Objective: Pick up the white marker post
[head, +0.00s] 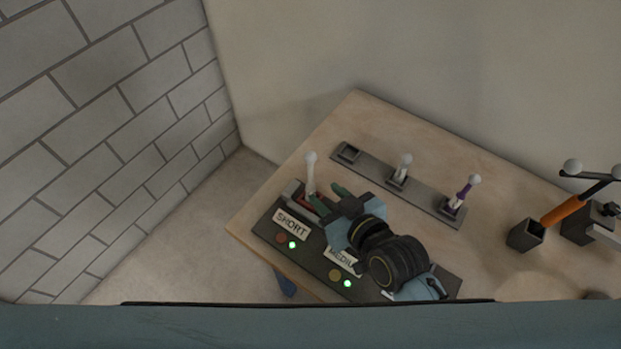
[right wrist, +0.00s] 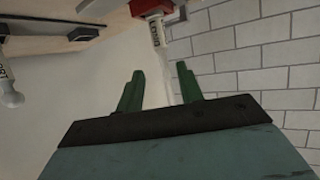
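A white marker post (head: 310,175) with a ball top stands upright in a reddish socket at the SHORT end of the front panel. It also shows in the right wrist view (right wrist: 157,32), rising from a red socket; its far end merges with the pale background. My right gripper (head: 327,197) is just right of the post in the head view. In the right wrist view my right gripper (right wrist: 160,68) has its green fingers wide apart, with the post lined up with the gap. Contact is not visible. My left gripper is out of view.
A dark cup (head: 526,236) and an orange-handled tool (head: 563,212) stand at right. A brick wall is left.

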